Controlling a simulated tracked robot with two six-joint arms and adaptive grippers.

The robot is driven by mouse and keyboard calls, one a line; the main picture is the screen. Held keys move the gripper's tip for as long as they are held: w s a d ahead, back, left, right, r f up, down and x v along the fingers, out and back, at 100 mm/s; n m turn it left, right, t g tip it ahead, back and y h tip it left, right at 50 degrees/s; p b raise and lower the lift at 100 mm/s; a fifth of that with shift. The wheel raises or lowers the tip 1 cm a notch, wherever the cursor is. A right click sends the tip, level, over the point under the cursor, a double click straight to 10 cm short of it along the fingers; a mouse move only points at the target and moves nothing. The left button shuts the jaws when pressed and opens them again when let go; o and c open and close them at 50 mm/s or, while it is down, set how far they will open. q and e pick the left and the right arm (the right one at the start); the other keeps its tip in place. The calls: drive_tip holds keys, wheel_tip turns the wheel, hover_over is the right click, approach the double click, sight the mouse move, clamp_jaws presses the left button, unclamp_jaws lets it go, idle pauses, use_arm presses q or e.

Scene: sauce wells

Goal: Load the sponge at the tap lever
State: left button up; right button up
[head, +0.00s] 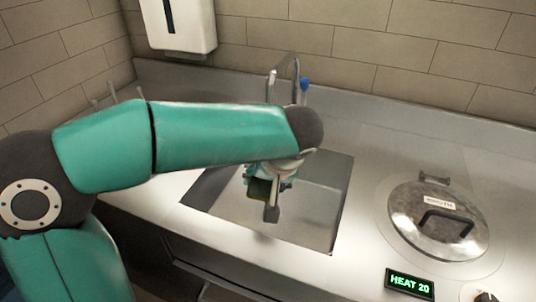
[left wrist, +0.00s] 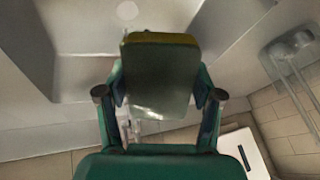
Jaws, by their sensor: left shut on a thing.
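My left gripper (head: 270,198) hangs over the sink basin (head: 318,215) in the head view, pointing down. It is shut on a sponge (head: 259,189), a dark green block in that view, partly hidden by the fingers. In the left wrist view the sponge (left wrist: 160,72) is greyish green with a yellowish edge, clamped between both fingers. The tap (head: 296,76) stands behind the sink, and its blue-ended lever (head: 304,85) shows beside it. My left forearm hides the tap's lower part. The gripper is in front of and below the lever, apart from it. My right gripper is out of view.
A lidded round pot or well (head: 403,218) sits in the counter at right, with a green "HEAT 20" display (head: 409,285) in front. A white dispenser (head: 178,22) hangs on the tiled wall. Thin metal prongs (head: 113,92) stand at the back left. Counter right of the tap is clear.

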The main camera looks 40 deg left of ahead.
use_arm(q)
drive_tip(key=shift+s+d+r+p, duration=0.2)
drive_tip(key=shift+s+d+r, duration=0.2)
drive_tip(key=shift+s+r, duration=0.3)
drive_tip(key=shift+s+d+r+p, duration=0.2)
drive_tip(key=shift+s+d+r, duration=0.25)
drive_tip(key=shift+s+r, duration=0.15)
drive_tip(key=shift+s+d+r+p, duration=0.2)
drive_tip(key=shift+s+d+r, duration=0.2)
drive_tip(key=shift+s+r, duration=0.3)
drive_tip(key=shift+f, duration=0.1)
